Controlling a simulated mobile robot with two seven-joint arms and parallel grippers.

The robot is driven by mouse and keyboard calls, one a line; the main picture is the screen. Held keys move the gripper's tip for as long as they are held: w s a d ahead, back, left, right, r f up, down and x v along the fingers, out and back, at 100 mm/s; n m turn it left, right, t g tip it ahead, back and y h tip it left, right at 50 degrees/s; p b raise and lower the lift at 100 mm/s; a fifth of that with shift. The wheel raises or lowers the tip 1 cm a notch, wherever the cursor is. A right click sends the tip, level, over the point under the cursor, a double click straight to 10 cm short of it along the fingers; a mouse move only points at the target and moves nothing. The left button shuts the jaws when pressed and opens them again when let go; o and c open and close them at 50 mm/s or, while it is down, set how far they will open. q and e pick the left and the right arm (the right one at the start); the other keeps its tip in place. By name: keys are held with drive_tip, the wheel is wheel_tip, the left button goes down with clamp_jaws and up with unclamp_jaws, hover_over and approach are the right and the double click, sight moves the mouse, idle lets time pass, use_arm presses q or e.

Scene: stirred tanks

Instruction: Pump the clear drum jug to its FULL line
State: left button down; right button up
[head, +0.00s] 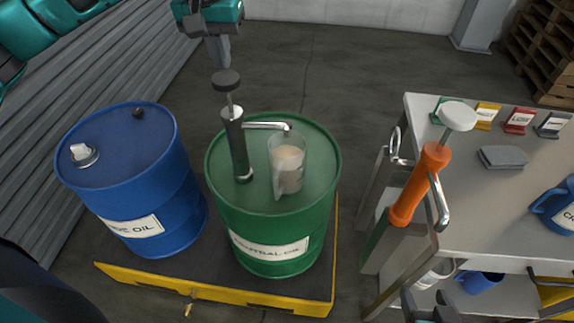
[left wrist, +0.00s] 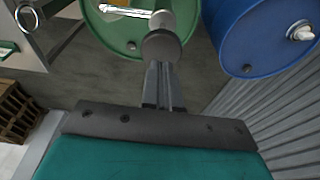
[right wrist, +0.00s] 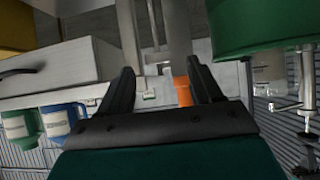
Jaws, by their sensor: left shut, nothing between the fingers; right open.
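The clear jug (head: 288,165) stands on top of the green drum (head: 273,210), under the spout of the dark hand pump (head: 237,145), with pale liquid in it. I cannot make out its FULL line. The pump's round black knob (head: 226,80) is up on its rod. My left gripper (head: 222,62) is shut and empty just above the knob; the knob also shows beyond the fingertips in the left wrist view (left wrist: 161,47). I cannot tell whether they touch. My right gripper (right wrist: 160,85) is open and low by the bench, barely in the head view.
A blue drum (head: 130,185) stands left of the green one on a yellow-edged pallet (head: 215,292). An orange pump (head: 421,180) hangs at the left side of the grey bench (head: 480,215).

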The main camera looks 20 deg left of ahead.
sight(225, 77)
drive_tip(key=shift+d+f, duration=0.25)
drive_tip(key=shift+f, duration=0.05)
idle(0.6)
use_arm(q)
drive_tip(key=shift+f+b, duration=1.2)
drive_tip(key=shift+f, duration=0.55)
drive_tip(key=shift+r+p, duration=1.25)
drive_tip(key=shift+r, duration=0.45)
use_arm(e)
drive_tip(key=shift+s+d+f, duration=0.2)
drive_tip(key=shift+s+f, duration=0.15)
drive_tip(key=shift+h, duration=0.3)
use_arm(q)
wheel_tip(225, 77, up, 3)
drive_tip(key=shift+r+p, duration=0.1)
drive_tip(key=shift+p, duration=1.15)
drive_tip(key=shift+r, duration=0.9)
use_arm(e)
wheel_tip(225, 77, up, 3)
drive_tip(key=shift+f, duration=0.15)
